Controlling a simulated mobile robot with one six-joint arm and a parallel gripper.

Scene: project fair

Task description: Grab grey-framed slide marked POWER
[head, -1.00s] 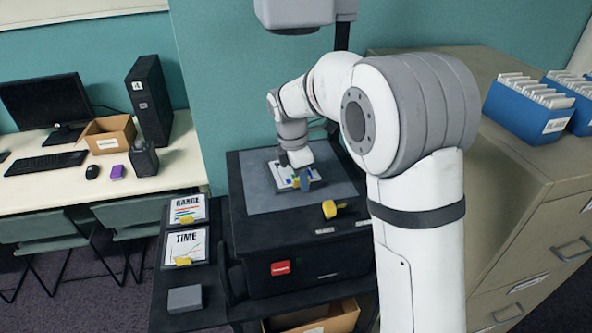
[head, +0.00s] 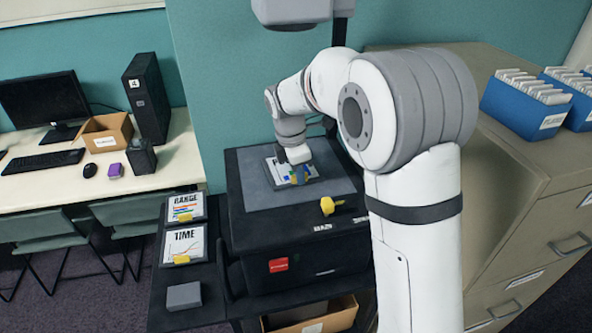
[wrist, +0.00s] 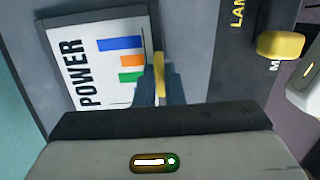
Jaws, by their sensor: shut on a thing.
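The grey-framed POWER slide (wrist: 105,75) lies on the grey top plate of the black projector, with a white sheet, black lettering and coloured bars. It also shows in the head view (head: 277,173), partly hidden by my wrist and fingers. A yellow tab (wrist: 160,58) stands at its edge. My gripper (wrist: 160,80) is shut on this tab, one finger on each side, in the wrist view. In the head view my gripper (head: 299,176) points down at the slide's right part. I cannot tell whether the slide is lifted off the plate.
The projector (head: 300,240) has a yellow knob (head: 328,206) at its front right. The RANGE slide (head: 186,205) and TIME slide (head: 184,247) lie on the stand to its left, near a grey block (head: 184,297). A filing cabinet (head: 540,200) stands close on the right.

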